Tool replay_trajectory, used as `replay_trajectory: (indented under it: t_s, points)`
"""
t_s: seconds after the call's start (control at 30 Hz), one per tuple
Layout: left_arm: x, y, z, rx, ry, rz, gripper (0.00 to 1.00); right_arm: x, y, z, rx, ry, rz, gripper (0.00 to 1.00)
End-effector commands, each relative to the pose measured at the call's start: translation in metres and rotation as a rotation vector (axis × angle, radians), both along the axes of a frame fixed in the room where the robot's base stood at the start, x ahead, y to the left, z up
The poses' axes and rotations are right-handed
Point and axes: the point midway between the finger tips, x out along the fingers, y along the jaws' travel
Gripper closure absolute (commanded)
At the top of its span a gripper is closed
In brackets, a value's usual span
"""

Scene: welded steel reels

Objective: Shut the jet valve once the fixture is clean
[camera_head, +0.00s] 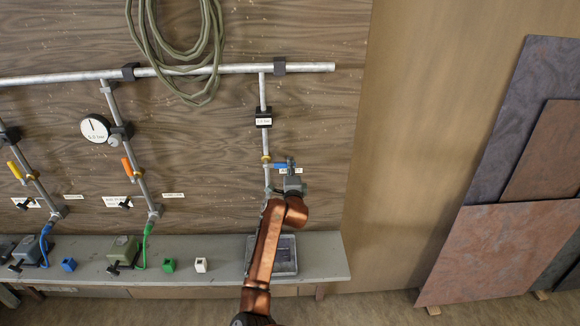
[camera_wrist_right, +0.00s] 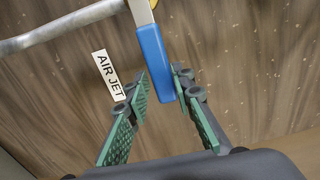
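The jet valve's blue handle (camera_head: 279,166) is on the right-hand vertical pipe and points right, crosswise to the pipe. In the right wrist view the blue handle (camera_wrist_right: 154,62) hangs between my right gripper's green-padded fingers, beside the AIR JET label (camera_wrist_right: 109,75). My right gripper (camera_wrist_right: 164,86) is open around the handle's end, with its fingers spread; I cannot tell whether one finger touches it. In the head view my right gripper (camera_head: 290,167) is small and partly covers the label. A shallow clear-sided tray (camera_head: 286,266) below is partly hidden by my right arm; whether it is the fixture is unclear. My left gripper is not in view.
A round gauge (camera_head: 95,128) and orange-handled valve (camera_head: 127,167) stand left. A coiled hose (camera_head: 185,60) hangs above. Stone slabs (camera_head: 500,250) lean at right.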

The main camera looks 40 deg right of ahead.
Motion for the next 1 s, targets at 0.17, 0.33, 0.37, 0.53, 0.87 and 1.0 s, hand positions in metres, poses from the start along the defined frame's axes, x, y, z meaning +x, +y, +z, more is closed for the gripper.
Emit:
replay_trajectory:
  t_s: [0.17,0.33,0.37,0.53,0.87,1.0]
  points:
    - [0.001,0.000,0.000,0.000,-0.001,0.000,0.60,0.000,0.000,0.001,-0.002,-0.001,0.000,0.67]
    - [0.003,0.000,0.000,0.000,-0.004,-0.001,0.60,0.000,0.000,0.002,-0.004,-0.002,0.000,0.67]
    - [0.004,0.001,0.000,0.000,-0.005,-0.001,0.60,0.000,0.000,0.003,-0.004,-0.002,0.000,0.67]
    - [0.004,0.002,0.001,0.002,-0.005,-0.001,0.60,-0.007,0.007,0.003,-0.004,-0.003,0.000,0.67]
    - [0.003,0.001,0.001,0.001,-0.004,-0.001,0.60,-0.046,0.041,0.001,-0.003,-0.001,0.000,0.67]
    - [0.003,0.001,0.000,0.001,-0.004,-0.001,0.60,-0.054,0.048,0.001,-0.002,-0.001,0.001,0.67]
